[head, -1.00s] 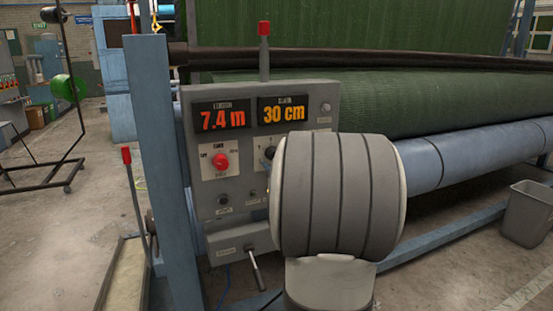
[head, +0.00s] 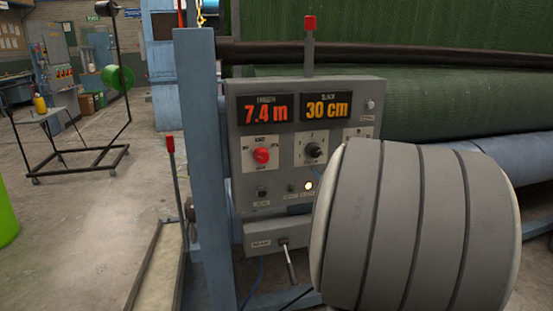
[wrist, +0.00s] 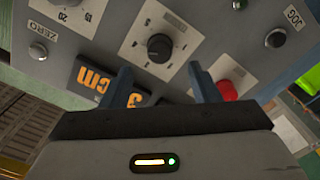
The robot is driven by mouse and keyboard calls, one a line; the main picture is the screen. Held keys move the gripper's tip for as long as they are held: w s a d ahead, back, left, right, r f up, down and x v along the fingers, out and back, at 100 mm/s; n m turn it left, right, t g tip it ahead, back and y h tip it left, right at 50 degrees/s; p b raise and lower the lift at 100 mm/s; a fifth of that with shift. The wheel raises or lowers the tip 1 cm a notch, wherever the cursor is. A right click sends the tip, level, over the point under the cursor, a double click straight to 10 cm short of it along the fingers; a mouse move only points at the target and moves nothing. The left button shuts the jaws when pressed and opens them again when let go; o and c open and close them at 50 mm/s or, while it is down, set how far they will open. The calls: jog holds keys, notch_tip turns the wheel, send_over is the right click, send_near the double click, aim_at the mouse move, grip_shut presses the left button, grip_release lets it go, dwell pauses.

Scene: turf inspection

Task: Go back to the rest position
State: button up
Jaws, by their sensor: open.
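My gripper (wrist: 164,88) shows in the wrist view with its two fingers apart and nothing between them. It is in front of the grey control panel (head: 235,140), with the black knob (wrist: 160,47) just beyond the fingertips, apart from them as far as I can see. The panel's displays (head: 265,113) read 7.4 m and 30 cm in the head view. The red knob (head: 261,155) sits left of the black knob (head: 313,150) there. In the head view my own arm link covers the lower right of the panel, and my gripper is hidden.
A blue post (head: 203,150) stands left of the panel. A lever with a red grip (head: 170,145) is beside it. The green turf roll (head: 450,100) lies behind. A wire stand with a green reel (head: 117,77) is at the left. The floor (head: 100,200) there is mostly clear.

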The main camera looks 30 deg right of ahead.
jog(key=s+a+m+g+p, duration=0.1)
jog(key=a+m+g+p, duration=0.3)
jog(key=a+g+p, duration=0.55)
jog(key=s+a+f+g+y+p, duration=0.1)
jog(key=s+a+g+y+p, duration=0.1)
jog(key=s+a, duration=0.6)
jog(key=s+a+g+y+p, duration=0.2)
jog(key=s+a, duration=0.6)
jog(key=a, duration=0.6)
jog(key=shift+s+a+f+m+g+p, duration=0.15)
jog(key=shift+s+f+m+g+p, duration=0.25)
jog(key=shift+g+p, duration=0.35)
jog(key=shift+c, duration=0.4)
